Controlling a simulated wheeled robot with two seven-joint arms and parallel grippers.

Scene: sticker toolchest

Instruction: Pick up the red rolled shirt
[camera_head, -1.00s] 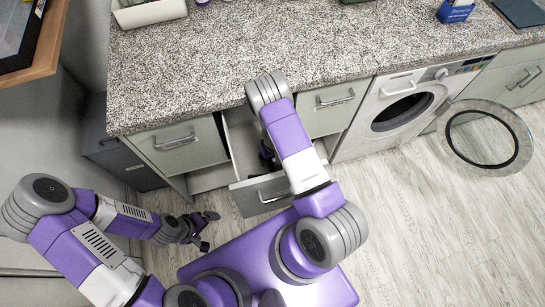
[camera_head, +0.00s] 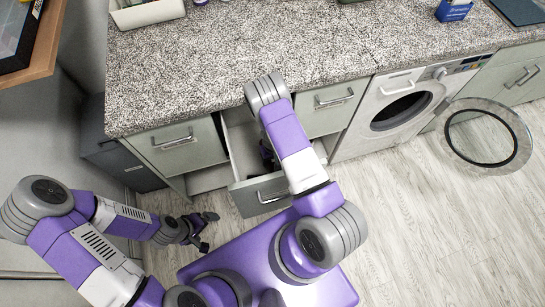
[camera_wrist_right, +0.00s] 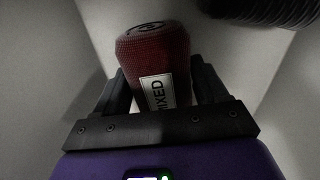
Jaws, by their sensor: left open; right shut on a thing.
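The red rolled shirt (camera_wrist_right: 155,58) shows in the right wrist view as a dark red, knit-textured roll with a white label reading "MIXED". My right gripper (camera_wrist_right: 166,88) is shut on it, with one black finger on each side. In the head view the right arm reaches down into an open drawer (camera_head: 262,190), and most of the right gripper (camera_head: 267,155) is hidden by the arm. The shirt cannot be seen in the head view. My left gripper (camera_head: 207,231) is open and empty, low over the floor left of the drawer.
A speckled countertop (camera_head: 230,50) overhangs the drawer. Pale drawer walls (camera_wrist_right: 60,60) stand close around the right gripper. A dark ribbed thing (camera_wrist_right: 265,10) is at upper right in the wrist view. A washing machine (camera_head: 395,110) with its round door (camera_head: 525,135) open stands to the right.

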